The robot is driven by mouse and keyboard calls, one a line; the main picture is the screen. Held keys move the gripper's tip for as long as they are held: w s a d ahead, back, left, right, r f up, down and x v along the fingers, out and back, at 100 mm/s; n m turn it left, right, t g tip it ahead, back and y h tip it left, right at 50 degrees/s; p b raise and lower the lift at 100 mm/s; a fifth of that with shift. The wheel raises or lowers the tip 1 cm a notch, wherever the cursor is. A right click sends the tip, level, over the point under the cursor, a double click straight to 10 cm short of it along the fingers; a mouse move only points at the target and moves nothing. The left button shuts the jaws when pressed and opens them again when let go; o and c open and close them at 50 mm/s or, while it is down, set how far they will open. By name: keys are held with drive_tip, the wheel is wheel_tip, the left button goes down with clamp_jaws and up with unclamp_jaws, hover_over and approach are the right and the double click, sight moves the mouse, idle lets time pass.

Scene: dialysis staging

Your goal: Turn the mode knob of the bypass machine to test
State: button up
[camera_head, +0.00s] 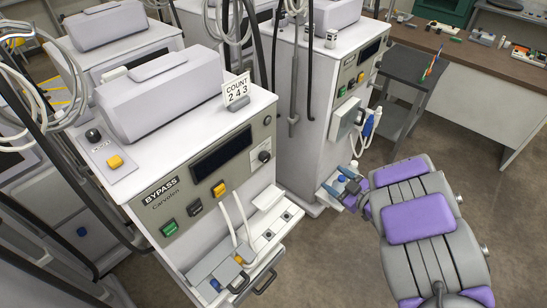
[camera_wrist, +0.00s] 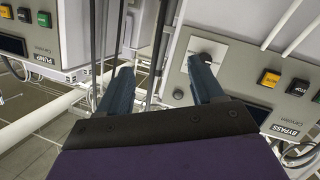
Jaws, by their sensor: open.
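The bypass machine (camera_head: 158,184) stands left of centre in the head view, with its name on the front panel. Its dark mode knob (camera_head: 264,156) is on a pale plate at the panel's right end. In the wrist view, where the panel appears upside down, the knob (camera_wrist: 206,58) shows just beyond the tip of the right-hand finger, which partly covers its plate. The knob's setting is too small to read. My gripper (camera_wrist: 162,68) is open, with nothing between its two dark blue fingers. Contact between finger and knob cannot be told.
The bypass panel has a dark display (camera_head: 222,152) and green, black and orange buttons. White tubes (camera_head: 240,212) run down its front to a tray. The pump machine (camera_wrist: 62,32) stands beside it. A grey cart (camera_head: 405,85) and desk (camera_head: 480,75) are behind.

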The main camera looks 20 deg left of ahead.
drive_tip(key=s+a+n+g+y, duration=0.1)
drive_tip(key=s+a+g+y, duration=0.1)
drive_tip(key=s+a+y, duration=0.25)
approach(267, 158)
drive_tip(key=b+x, duration=0.2)
drive_tip(key=x, duration=0.6)
drive_tip(key=shift+w+a+f, duration=0.15)
drive_tip(key=shift+c, duration=0.4)
drive_tip(key=c, duration=1)
